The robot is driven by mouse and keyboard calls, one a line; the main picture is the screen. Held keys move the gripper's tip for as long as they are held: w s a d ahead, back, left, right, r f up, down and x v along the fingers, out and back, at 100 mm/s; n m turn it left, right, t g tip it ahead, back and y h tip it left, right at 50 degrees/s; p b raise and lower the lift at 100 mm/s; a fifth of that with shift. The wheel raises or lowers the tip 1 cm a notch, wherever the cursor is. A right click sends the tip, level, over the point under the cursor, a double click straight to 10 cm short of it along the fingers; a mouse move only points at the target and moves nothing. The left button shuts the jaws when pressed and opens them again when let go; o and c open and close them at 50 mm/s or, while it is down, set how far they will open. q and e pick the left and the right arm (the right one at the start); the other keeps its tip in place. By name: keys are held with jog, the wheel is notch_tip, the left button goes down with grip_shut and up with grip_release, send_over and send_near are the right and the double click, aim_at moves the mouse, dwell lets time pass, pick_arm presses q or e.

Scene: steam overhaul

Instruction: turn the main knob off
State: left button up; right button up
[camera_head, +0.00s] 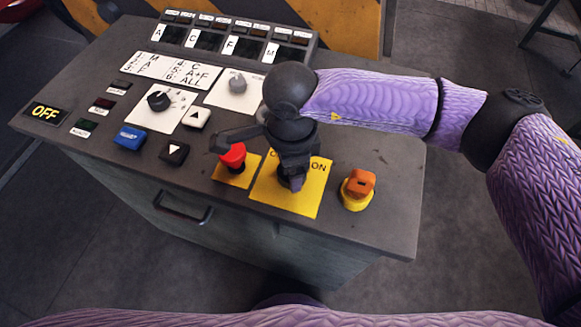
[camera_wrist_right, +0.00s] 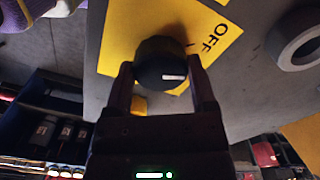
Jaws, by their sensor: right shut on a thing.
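The main knob (camera_wrist_right: 160,62) is black and round with a white mark. It sits on a yellow plate (camera_wrist_right: 118,40) with OFF printed at one edge. In the right wrist view the mark lies on the side towards the lower right; I cannot tell exactly which label it points to. My right gripper (camera_wrist_right: 160,80) is shut on the knob, with one finger on each side. In the head view the yellow plate (camera_head: 308,205) shows ON, and my right gripper (camera_head: 290,178) covers the knob and most of the other label. My left gripper is not in view.
A red button (camera_head: 233,156) stands just left of the plate, close to my right gripper. An orange switch (camera_head: 360,184) on a yellow base stands to its right. Smaller knobs, buttons and an OFF display (camera_head: 45,112) fill the console's (camera_head: 390,225) left side.

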jog(key=shift+f+n+b, duration=0.15)
jog(key=shift+n+b, duration=0.75)
jog(key=shift+n, duration=0.3)
jog(key=shift+n+b, duration=0.7)
jog(key=shift+n, duration=0.2)
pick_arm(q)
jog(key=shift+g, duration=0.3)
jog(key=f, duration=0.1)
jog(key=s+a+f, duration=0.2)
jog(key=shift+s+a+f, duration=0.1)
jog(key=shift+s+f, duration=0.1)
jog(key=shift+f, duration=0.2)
pick_arm(e)
jog(key=shift+n, duration=0.3)
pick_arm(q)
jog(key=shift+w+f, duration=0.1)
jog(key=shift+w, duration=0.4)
pick_arm(e)
jog(key=shift+r, duration=0.2)
jog(key=o, duration=1.2)
